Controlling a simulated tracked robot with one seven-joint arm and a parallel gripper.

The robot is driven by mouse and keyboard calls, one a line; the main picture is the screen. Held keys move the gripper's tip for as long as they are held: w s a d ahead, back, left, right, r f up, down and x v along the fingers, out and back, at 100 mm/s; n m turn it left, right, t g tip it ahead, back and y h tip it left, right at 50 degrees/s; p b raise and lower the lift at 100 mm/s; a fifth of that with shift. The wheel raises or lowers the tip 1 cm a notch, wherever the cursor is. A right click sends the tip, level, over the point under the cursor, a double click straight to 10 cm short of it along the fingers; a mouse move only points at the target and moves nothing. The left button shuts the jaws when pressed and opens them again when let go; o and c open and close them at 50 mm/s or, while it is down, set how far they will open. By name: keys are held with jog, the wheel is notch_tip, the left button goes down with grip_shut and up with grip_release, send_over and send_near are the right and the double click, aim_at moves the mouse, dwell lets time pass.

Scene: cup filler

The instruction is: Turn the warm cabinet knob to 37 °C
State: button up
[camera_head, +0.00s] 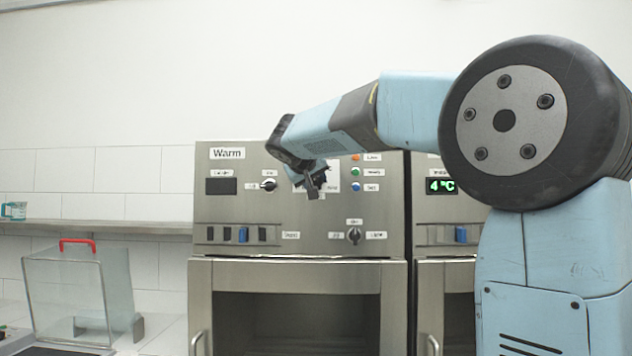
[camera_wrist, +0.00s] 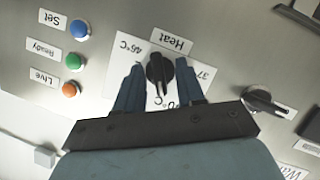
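The warm cabinet (camera_head: 230,225) stands in the middle of the head view, under a "Warm" label. A third mark is partly covered. In the head view my gripper (camera_head: 311,186) is at the panel and hides this knob. In the wrist view my gripper (camera_wrist: 159,67) is open, with one blue finger on each side of the knob and gaps between. I cannot tell which mark the knob points to.
Another black knob (camera_wrist: 264,101) sits close to my gripper. Blue (camera_wrist: 78,29), green (camera_wrist: 75,61) and red-orange (camera_wrist: 70,89) lights are on the other side. The warm display (camera_head: 221,186) is dark. The neighbouring cabinet display (camera_head: 441,186) reads 4 °C. A clear box (camera_head: 75,290) stands left.

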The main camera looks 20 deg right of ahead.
jog(key=shift+c, duration=0.2)
grip_shut()
